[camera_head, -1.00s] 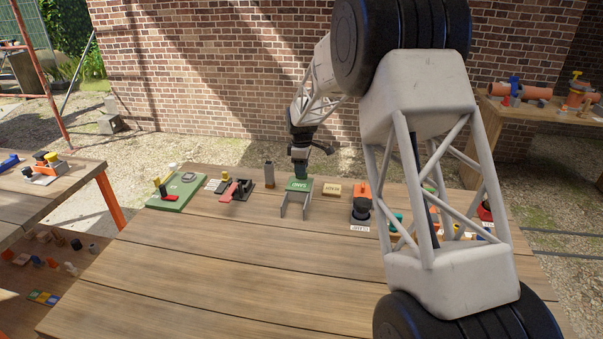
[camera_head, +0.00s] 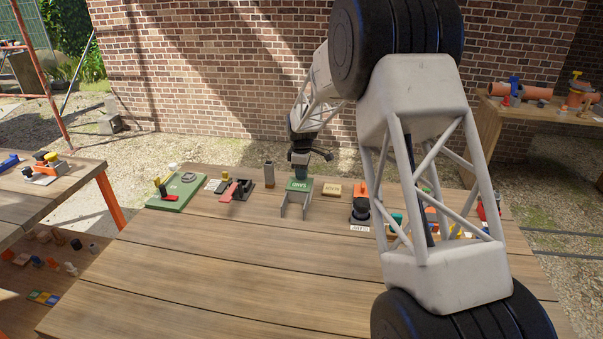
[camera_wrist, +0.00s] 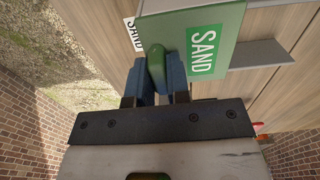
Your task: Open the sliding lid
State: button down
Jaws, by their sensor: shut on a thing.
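The green sliding lid (camera_head: 291,188) with a white SAND label sits at the back middle of the table, between grey rails (camera_head: 306,206) that extend toward the front. The wrist view shows the lid (camera_wrist: 231,22) close up. A rounded green handle (camera_wrist: 156,66) stands at its edge. My gripper (camera_wrist: 157,78) is shut on this handle, one blue-grey finger on each side. In the head view my gripper (camera_head: 299,173) comes down from above at the lid. The inside of the box under the lid is hidden.
A grey-brown post (camera_head: 269,173) and a red-and-black device (camera_head: 236,189) stand to the left, beyond them a green board (camera_head: 180,193). A beige labelled block (camera_head: 332,189) and a black knob on a base (camera_head: 360,212) are to the right. The front table is clear.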

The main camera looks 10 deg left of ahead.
jog(key=shift+s, duration=4.1)
jog(key=c, duration=1.1)
grip_release()
jog(key=shift+r, duration=3.9)
